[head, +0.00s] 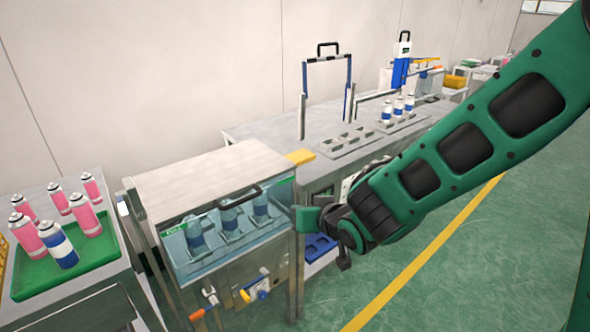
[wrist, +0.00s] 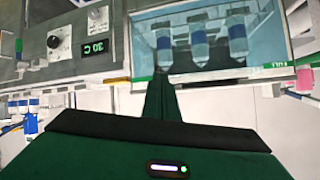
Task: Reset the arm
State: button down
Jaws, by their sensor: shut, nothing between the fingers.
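My arm (head: 460,150) reaches in from the right in the head view. My gripper (head: 305,218) is beside the front right of the glass-fronted water bath (head: 185,270); whether it touches it I cannot tell. In the wrist view my gripper (wrist: 160,100) shows as narrow green fingers, shut together with nothing between them. Several blue and white cans, including one at the left (head: 195,235), stand inside the bath behind the glass.
A green tray (head: 30,285) at the left holds several pink cans and one blue and white can. A grey bench (head: 255,130) with a metal frame and more cans stands behind. A 30 C display (wrist: 95,47) shows in the wrist view. Green floor (head: 470,270) at the right is clear.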

jog(key=s+d+r+m+g+h, duration=0.15)
jog(key=d+h, duration=0.25)
jog(key=d, duration=1.1)
jog(key=s+d+m+g+h, duration=0.2)
jog(key=s+d+m+h, duration=0.1)
jog(key=d, duration=1.3)
jog(key=s+d+m+g+h, duration=0.1)
jog(key=s+d+m+g, duration=0.25)
jog(key=s+d, duration=0.75)
jog(key=s+r+m+g+y, duration=0.1)
jog(key=s+r+g+y, duration=0.1)
jog(key=s, duration=1.2)
jog(key=shift+s+d+r+m+g, duration=0.3)
jog(key=shift+s+d+m+g, duration=0.1)
jog(key=shift+g, duration=0.3)
jog(key=shift+w+a+f, duration=0.1)
jog(key=shift+w+f, duration=0.15)
jog(key=shift+w, duration=0.45)
